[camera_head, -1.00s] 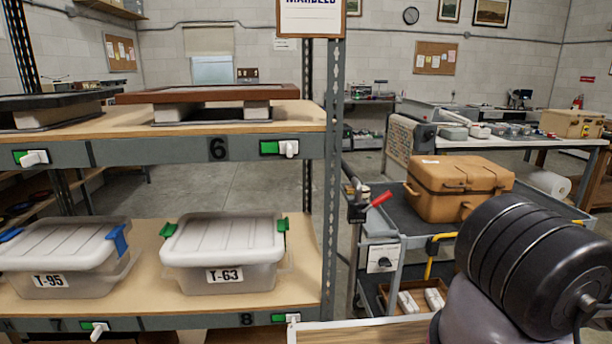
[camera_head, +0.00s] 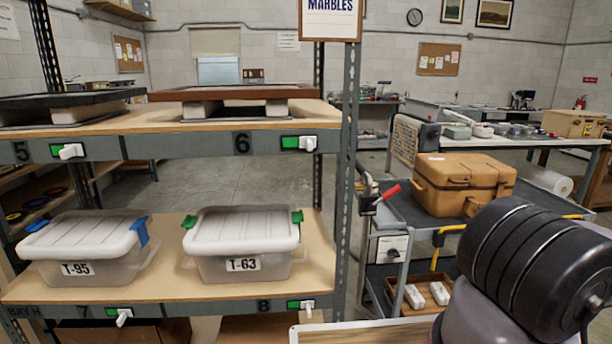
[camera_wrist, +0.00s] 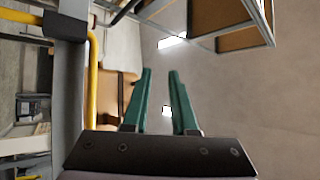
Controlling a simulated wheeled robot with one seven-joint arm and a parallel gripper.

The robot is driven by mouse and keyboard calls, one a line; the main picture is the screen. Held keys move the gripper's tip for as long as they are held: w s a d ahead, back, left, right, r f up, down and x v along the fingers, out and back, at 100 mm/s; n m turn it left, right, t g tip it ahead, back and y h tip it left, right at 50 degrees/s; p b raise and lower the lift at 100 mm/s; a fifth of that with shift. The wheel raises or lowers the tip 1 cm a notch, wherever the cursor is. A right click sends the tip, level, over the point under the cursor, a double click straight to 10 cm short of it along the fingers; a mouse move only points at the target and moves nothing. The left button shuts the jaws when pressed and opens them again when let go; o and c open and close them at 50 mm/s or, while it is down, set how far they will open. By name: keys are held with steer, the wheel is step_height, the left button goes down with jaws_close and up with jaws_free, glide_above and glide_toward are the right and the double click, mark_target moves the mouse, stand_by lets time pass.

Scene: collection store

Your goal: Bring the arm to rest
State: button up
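My arm (camera_head: 540,270), with a black ribbed joint, is folded at the lower right of the head view, in front of the cart. My gripper (camera_wrist: 160,72) shows only in the wrist view. Its two green fingers stand apart with nothing between them, so it is open and empty. Behind the fingers are a plain grey-brown surface and part of an orange-brown shape. The gripper's end is hidden in the head view.
A shelf rack (camera_head: 345,200) holds lidded bins T-95 (camera_head: 85,245) and T-63 (camera_head: 243,240), with framed panels above. A cart (camera_head: 392,245) with a tan case (camera_head: 462,183) stands right. A white-edged surface (camera_head: 300,335) lies at the bottom. Floor (camera_head: 215,170) shows behind the rack.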

steer(key=w+a+r+n+g+y, duration=0.25)
steer(key=w+a+r+g, duration=0.25)
steer(key=a+r+g, duration=0.3)
steer(key=s+a+r+n+g+h, duration=0.1)
steer(key=a+r+n+g+h, duration=0.2)
steer(key=a+r+g+h, duration=1.15)
steer(key=s+a+r+m+t, duration=0.1)
steer(key=s+a+r+t, duration=0.2)
steer(key=s+a+r, duration=0.4)
steer(key=s+a+r+m+t, duration=0.15)
steer(key=s+a+r, duration=0.25)
steer(key=a+r, duration=0.45)
steer(key=s+a+r+m+t+h, duration=0.1)
steer(key=s+r+t, duration=0.2)
steer(key=s, duration=0.5)
steer(key=s+a+r+m+t+h, duration=0.1)
steer(key=s+a+r+t, duration=0.1)
steer(key=s, duration=0.6)
steer(key=shift+a+r+t, duration=0.3)
steer(key=shift+r+t, duration=0.3)
steer(key=shift+t, duration=0.4)
